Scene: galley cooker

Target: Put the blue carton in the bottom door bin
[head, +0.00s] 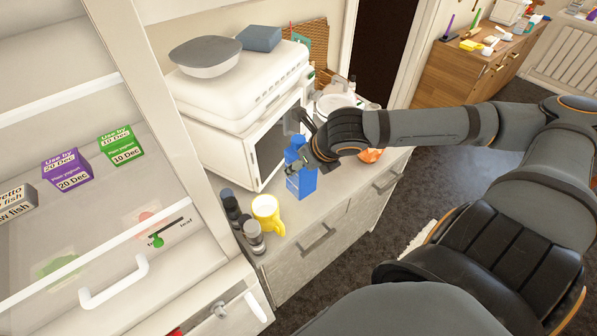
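The blue carton (306,183) stands upright near the counter's front edge, left of my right gripper. My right gripper (297,143) comes in from the right at the carton's upper part. One finger crosses in front of the carton and the other shows above and behind it, seemingly apart from it. The gripper looks open around the carton; part of the carton is hidden by it. The open fridge (178,150) fills the left side. I cannot make out a bottom door bin. My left gripper is not in view.
A yellow mug (267,213) and dark-topped shakers (254,238) stand left of the carton. A white microwave (238,140) is behind it. Purple (67,172) and green (121,146) cartons sit on a fridge shelf, above a clear drawer with a white handle (115,282).

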